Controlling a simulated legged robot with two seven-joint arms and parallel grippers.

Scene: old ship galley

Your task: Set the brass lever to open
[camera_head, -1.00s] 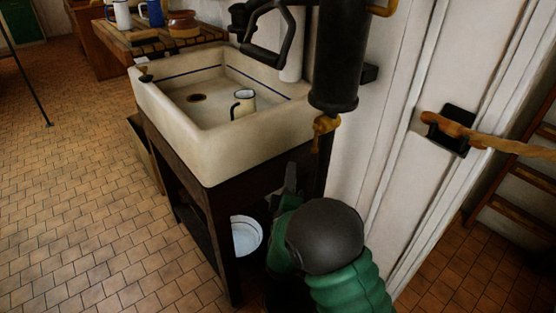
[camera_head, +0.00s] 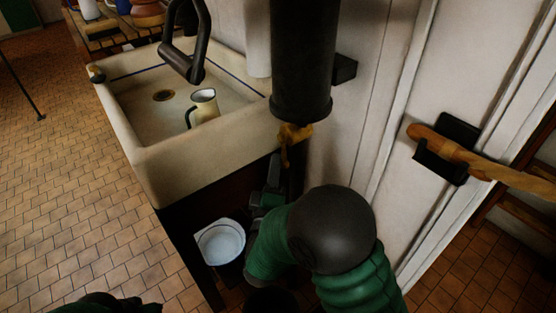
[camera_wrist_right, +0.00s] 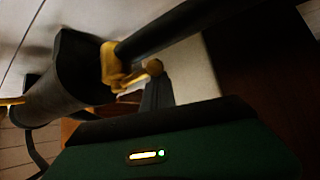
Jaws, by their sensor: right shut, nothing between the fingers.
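The brass lever (camera_head: 291,138) sits on the fitting under the black cylinder, at the front right corner of the sink. In the right wrist view the brass fitting (camera_wrist_right: 112,66) shows with a rounded knob (camera_wrist_right: 154,68) on its end. My right gripper (camera_head: 274,165) is just below and left of the brass piece, pointing up, shut and empty. In the right wrist view its grey fingers (camera_wrist_right: 157,92) are close under the knob; I cannot tell whether they touch it. My left gripper is not in view.
A cream sink (camera_head: 160,160) with a jug (camera_head: 203,107) stands at left. A black pump handle (camera_head: 186,50) hangs over it. A white basin (camera_head: 221,241) is below.

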